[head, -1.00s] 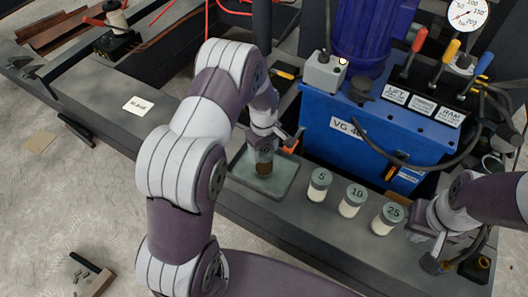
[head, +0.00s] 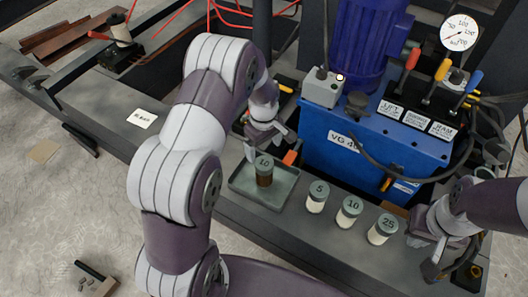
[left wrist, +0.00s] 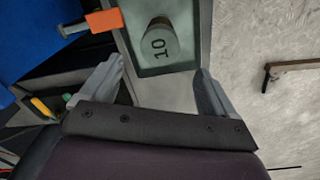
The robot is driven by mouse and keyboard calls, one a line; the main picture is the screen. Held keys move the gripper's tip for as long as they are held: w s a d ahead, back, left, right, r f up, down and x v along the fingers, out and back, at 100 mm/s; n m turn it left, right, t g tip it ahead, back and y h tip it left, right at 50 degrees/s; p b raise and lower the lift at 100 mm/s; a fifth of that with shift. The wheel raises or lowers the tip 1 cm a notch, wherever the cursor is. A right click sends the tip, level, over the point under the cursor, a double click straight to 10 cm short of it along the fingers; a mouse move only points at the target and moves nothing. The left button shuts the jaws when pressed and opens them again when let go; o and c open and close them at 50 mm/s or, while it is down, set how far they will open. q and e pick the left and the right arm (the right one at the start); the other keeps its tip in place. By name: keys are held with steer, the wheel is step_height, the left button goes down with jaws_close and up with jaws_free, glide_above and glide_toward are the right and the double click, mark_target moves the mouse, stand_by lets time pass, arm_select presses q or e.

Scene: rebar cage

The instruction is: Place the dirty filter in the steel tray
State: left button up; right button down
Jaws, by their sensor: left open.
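The dirty filter (head: 264,172), a small canister with a grey cap marked 10 and a dark brown body, stands upright inside the steel tray (head: 240,186). In the left wrist view the capped filter (left wrist: 159,44) stands in the tray (left wrist: 186,62), beyond my fingers. My left gripper (head: 266,148) is open and empty, just behind the filter and apart from it; its spread fingers also show in the left wrist view (left wrist: 160,88). My right gripper (head: 425,255) is at the right end of the bench, partly cut off by its own arm; its fingertips are unclear.
Three pale canisters marked 5 (head: 317,197), 10 (head: 348,212) and 25 (head: 382,229) stand right of the tray. A blue hydraulic unit (head: 365,150) with levers and hoses rises behind them. An orange-tipped fitting (head: 291,156) sits close to my left gripper.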

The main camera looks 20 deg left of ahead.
arm_select(q)
steer(key=s+d+r+m, duration=0.2)
steer(key=s+r+m, duration=0.4)
steer(key=s, duration=0.2)
steer(key=s+d+r+m+t, duration=0.1)
steer(key=s+d+r+m, duration=0.1)
steer(key=s+r+m, duration=0.4)
steer(key=s+r, duration=0.1)
steer(key=s, duration=0.2)
steer(key=shift+s+m+p, duration=0.15)
steer(key=shift+m+p, duration=0.15)
steer(key=shift+p, duration=0.1)
steer(key=shift+r, duration=0.1)
